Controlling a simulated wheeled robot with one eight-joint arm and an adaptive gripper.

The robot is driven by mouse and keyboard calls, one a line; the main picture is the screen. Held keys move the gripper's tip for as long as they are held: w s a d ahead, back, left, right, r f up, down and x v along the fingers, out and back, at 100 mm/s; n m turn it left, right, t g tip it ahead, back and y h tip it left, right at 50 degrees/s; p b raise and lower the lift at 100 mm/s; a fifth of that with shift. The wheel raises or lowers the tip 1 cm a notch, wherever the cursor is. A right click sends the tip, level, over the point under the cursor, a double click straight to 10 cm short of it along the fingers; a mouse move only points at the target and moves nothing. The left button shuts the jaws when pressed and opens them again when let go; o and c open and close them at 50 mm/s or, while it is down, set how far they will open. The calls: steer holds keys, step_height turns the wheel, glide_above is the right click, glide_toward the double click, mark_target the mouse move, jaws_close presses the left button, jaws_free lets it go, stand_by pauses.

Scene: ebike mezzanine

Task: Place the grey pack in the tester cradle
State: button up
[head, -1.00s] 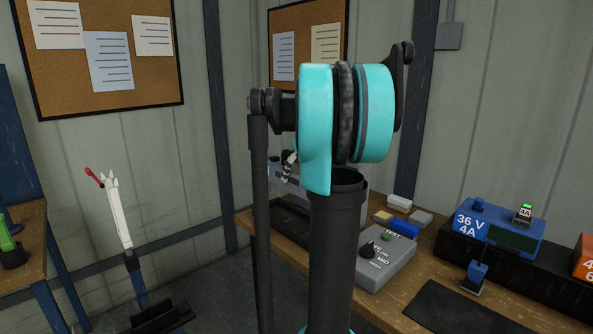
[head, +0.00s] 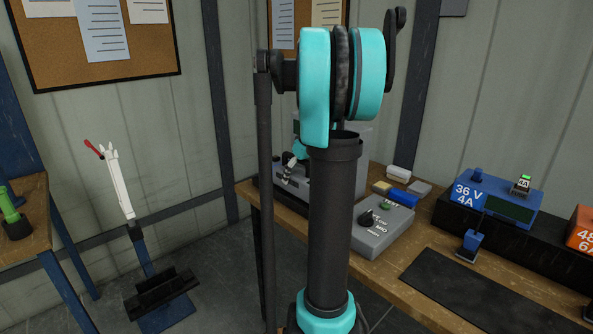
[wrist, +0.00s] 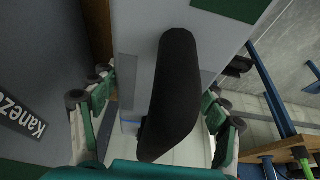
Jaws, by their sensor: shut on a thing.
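My gripper (wrist: 158,95) is shut on the grey pack. In the wrist view the pack (wrist: 145,40) is a light grey body between the green fingers, with a black bar (wrist: 175,90) across its near face. In the head view the pack (head: 361,150) shows as a grey face behind my arm, over the far end of the bench. The grey tester box (head: 383,228), with a black knob and a green button, stands on the bench at right of my arm. My arm hides much of the bench beside it; I cannot clearly make out the cradle.
The wooden bench (head: 408,268) carries a black mat (head: 470,290), a blue charger (head: 500,205), an orange charger (head: 584,235) and small blue, yellow and grey blocks near the wall. Bare floor lies between stand and bench.

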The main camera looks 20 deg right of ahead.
steer(key=shift+f, duration=1.4)
steer(key=o, duration=1.9)
steer(key=shift+f, duration=0.1)
steer(key=v, duration=1.2)
